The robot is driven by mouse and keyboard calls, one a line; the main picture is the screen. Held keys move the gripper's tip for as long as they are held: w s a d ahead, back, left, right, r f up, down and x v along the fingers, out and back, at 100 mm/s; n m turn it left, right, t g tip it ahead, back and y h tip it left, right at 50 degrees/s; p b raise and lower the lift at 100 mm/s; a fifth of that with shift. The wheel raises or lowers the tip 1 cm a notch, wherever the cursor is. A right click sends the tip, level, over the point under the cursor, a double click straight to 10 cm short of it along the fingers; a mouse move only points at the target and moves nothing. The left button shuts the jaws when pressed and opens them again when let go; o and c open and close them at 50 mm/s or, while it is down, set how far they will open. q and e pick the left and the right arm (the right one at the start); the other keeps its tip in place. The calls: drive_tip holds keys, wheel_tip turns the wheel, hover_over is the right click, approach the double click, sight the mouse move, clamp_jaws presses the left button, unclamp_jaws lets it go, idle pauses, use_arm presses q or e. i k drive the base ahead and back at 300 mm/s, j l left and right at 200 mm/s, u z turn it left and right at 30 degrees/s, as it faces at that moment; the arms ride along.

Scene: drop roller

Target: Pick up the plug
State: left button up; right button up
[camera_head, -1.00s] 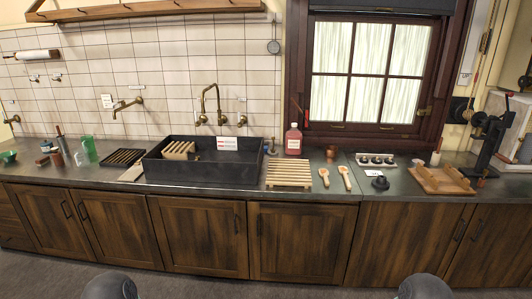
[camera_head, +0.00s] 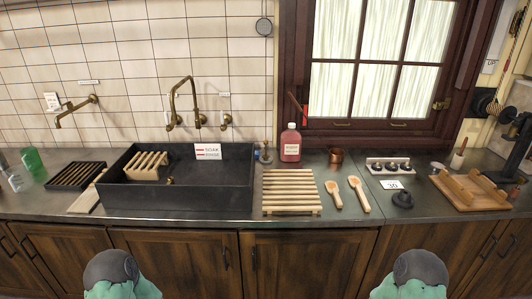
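The plug (camera_head: 403,199) looks like a small black round piece with a wide base and a raised knob. It stands upright on the grey counter (camera_head: 340,230), right of two wooden spoons and just in front of a small white card marked 30. Nothing touches it from above. The black sink basin (camera_head: 185,197) is well to its left. Parts of my two arms, dark caps over green, show at the bottom edge left and right. Neither of my grippers is in view.
A wooden slatted rack (camera_head: 290,192) and wooden spoons (camera_head: 334,195) lie left of the plug. A panel with several dark knobs (camera_head: 388,167) sits behind it. A wooden tray (camera_head: 470,192) is to its right. The counter's front edge is close to the plug.

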sight(265, 157)
drive_tip(key=i+j, duration=0.45)
drive_tip(key=i, duration=0.15)
drive_tip(key=i+j, duration=0.4)
drive_tip(key=i, duration=0.2)
